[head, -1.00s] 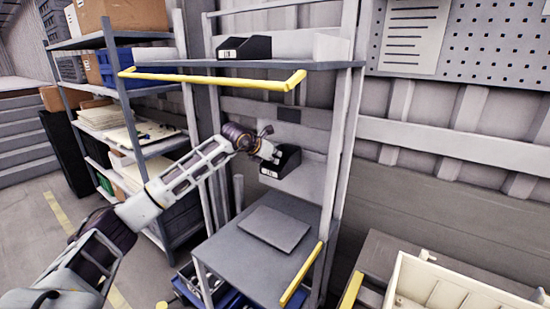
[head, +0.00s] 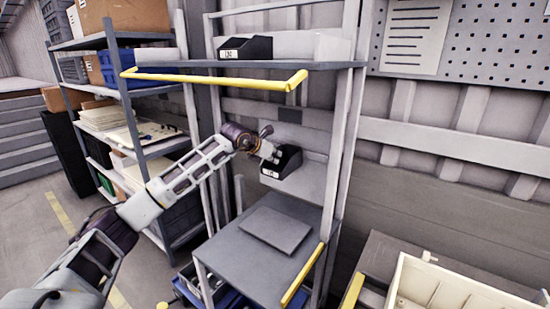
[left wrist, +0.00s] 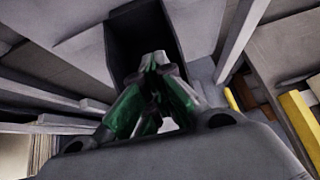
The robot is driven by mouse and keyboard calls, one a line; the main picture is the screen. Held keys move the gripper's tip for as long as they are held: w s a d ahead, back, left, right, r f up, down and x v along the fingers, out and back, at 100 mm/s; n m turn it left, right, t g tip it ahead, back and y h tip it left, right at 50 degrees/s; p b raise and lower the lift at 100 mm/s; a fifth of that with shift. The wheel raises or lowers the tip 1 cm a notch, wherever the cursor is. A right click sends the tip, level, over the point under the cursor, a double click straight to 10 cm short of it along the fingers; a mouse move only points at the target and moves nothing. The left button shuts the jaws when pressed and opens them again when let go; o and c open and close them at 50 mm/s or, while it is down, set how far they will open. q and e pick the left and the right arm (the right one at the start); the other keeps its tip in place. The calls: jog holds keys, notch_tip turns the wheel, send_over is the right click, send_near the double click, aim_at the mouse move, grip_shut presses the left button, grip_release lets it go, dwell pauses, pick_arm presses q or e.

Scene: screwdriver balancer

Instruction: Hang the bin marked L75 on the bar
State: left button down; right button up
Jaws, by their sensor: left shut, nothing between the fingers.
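A black bin (head: 284,166) with a white label is at the grey back panel of the rack, above the lower shelf; I cannot read its label for sure. I cannot tell whether it is hung or only rests there. My left gripper (head: 270,152) is just left of this bin, shut and empty. In the left wrist view, the green-padded fingertips (left wrist: 158,68) meet in front of the dark bin (left wrist: 128,35). Another black bin (head: 246,48) with a white label stands on the upper shelf. My right gripper is in neither view.
A yellow bar (head: 215,79) runs across the front of the upper shelf (head: 330,65). A flat grey plate (head: 274,229) lies on the lower shelf. A loaded shelf unit (head: 110,95) stands left. A cream crate (head: 465,285) is at lower right.

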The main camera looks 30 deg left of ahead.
pick_arm(q)
jog(key=shift+w+a+b, duration=0.2)
jog(key=shift+w+a, duration=0.1)
jog(key=shift+a, duration=0.5)
jog(key=shift+w+a+b, duration=0.2)
jog(key=shift+w+a, duration=0.1)
jog(key=shift+a, duration=0.5)
dwell(4.4)
jog(key=c, duration=2.1)
grip_release()
jog(key=o, duration=0.4)
jog(key=shift+s, duration=0.1)
